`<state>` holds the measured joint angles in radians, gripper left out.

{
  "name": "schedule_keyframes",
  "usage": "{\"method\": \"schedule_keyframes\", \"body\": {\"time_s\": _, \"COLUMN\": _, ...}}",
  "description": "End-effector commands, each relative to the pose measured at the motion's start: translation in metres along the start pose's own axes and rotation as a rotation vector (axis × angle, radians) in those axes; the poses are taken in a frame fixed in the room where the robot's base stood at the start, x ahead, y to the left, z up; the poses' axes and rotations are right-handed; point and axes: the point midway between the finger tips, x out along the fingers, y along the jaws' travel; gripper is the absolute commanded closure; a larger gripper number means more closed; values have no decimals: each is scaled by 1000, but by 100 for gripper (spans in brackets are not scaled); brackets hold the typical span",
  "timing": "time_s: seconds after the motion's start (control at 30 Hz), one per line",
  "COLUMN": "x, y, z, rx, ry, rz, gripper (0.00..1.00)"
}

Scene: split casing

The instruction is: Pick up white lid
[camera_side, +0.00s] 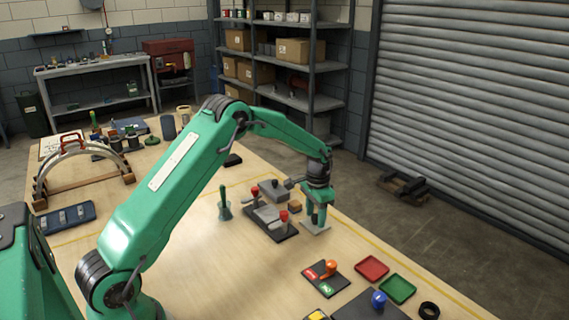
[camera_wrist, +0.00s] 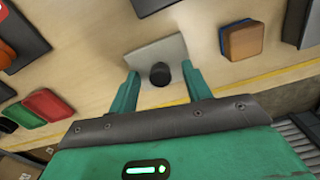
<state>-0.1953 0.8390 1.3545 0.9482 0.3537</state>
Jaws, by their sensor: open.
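The white lid (camera_side: 318,229) is a flat pale plate lying on the table near its right edge. In the wrist view it is a light grey plate (camera_wrist: 150,52) with a round black knob (camera_wrist: 160,74). My gripper (camera_side: 316,217) is right above the lid, pointing down. In the wrist view my gripper's (camera_wrist: 160,76) two green fingers are apart, one on each side of the knob. Gaps show between the fingers and the knob. The side view hides the knob behind the fingers.
A dark fixture (camera_side: 284,236) with red-knobbed clamps and a grey block (camera_side: 273,192) stand left of the lid. A small orange-brown block (camera_side: 295,205) is close by. Red (camera_side: 372,268) and green (camera_side: 397,289) trays lie toward the front. A yellow line marks the table's border.

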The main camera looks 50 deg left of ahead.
Motion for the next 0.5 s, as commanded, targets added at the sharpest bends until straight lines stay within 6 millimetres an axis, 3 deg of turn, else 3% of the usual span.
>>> {"method": "schedule_keyframes", "body": {"time_s": 0.03, "x": 0, "y": 0, "z": 0, "rx": 0, "ry": 0, "rz": 0, "gripper": 57}}
{"method": "schedule_keyframes", "body": {"time_s": 0.27, "x": 0, "y": 0, "z": 0, "rx": 0, "ry": 0, "rz": 0, "gripper": 100}}
{"method": "schedule_keyframes", "body": {"time_s": 0.5, "x": -1, "y": 0, "z": 0, "rx": 0, "ry": 1, "rz": 0, "gripper": 100}}
